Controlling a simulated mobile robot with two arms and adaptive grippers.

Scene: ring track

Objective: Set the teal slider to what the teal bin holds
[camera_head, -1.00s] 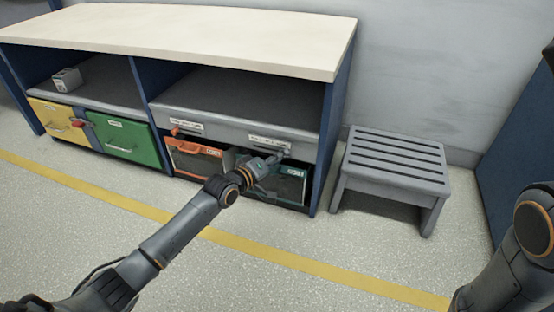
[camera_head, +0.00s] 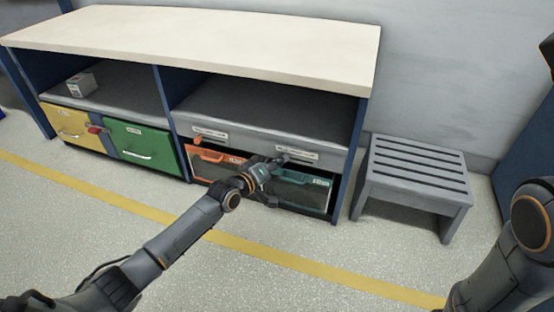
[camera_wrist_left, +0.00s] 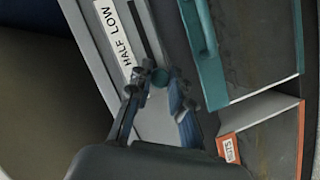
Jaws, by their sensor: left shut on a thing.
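The teal slider's knob (camera_wrist_left: 160,77) is between my left gripper's (camera_wrist_left: 168,88) closed fingers. Its white label strip (camera_wrist_left: 119,45) shows "HALF" and "LOW"; the strip's other end is hidden behind the gripper. The knob lies on the hidden-end side of "HALF". In the head view my left gripper (camera_head: 276,162) is at the left part of the label (camera_head: 297,153). The teal bin (camera_head: 315,180) sits below it, with a dark front panel; its contents cannot be made out. My right gripper is out of view.
An orange bin (camera_head: 208,154) with its own slider (camera_head: 198,138) is left of the teal one. Yellow (camera_head: 66,121) and green (camera_head: 142,136) drawers stand further left. A grey step stool (camera_head: 413,172) stands right of the bench. The floor in front is clear.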

